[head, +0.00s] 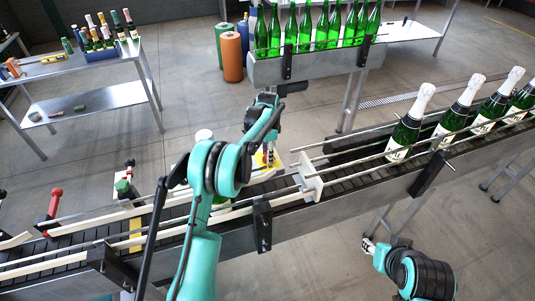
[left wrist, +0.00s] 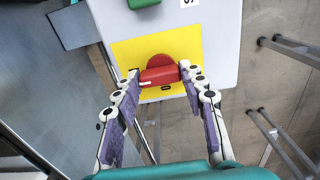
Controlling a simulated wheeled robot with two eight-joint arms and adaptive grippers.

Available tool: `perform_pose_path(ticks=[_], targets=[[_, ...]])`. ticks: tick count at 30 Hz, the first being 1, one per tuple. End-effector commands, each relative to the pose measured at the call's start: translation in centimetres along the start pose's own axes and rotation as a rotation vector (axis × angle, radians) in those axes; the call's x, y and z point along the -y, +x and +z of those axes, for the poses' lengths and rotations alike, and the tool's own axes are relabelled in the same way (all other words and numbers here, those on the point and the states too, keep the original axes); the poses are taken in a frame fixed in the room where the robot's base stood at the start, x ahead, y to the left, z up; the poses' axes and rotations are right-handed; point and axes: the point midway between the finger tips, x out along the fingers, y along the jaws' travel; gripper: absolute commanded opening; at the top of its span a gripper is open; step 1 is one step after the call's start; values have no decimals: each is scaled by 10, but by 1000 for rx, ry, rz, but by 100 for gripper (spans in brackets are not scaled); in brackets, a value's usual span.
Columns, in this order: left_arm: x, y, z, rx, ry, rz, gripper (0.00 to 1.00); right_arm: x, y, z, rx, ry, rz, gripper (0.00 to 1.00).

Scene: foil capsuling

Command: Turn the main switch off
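The main switch (left wrist: 160,76) is a red rotary handle on a yellow plate (left wrist: 190,40), on a pale box face. Its bar lies roughly crosswise in the left wrist view. My left gripper (left wrist: 160,73) is open around it, with one fingertip at each end of the bar. I cannot tell whether the tips touch it. In the head view my left gripper (head: 268,158) reaches down at the box beyond the conveyor, and my own arm hides most of the switch. My right gripper (head: 369,246) is at the lower right, away from everything; its finger opening is unclear.
A conveyor (head: 340,188) with guide rails crosses the view and carries foil-topped bottles (head: 410,125) at right. Green bottles (head: 305,28) stand on a second conveyor behind. A green button (left wrist: 145,2) is above the switch. A side table (head: 100,98) stands at left.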

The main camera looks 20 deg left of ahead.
Motion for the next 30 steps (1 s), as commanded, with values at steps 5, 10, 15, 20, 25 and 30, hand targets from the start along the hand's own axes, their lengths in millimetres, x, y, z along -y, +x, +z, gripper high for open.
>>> perform_pose_path(ticks=[5,10,15,20,25,30], targets=[[0,0,0,0,-6,0,12,0,0,0,0,0,0,40],[0,0,0,0,-46,0,12,0,-1,-1,0,0,0,40],[0,-1,0,0,-138,-1,12,0,-2,-2,0,0,0,40],[0,-1,-1,0,-269,-1,12,0,-4,-3,0,0,0,40],[0,-1,-1,0,-431,-1,12,0,-5,-4,0,0,0,40],[1,-1,-1,0,-593,-1,12,0,-7,-5,0,0,0,40]])
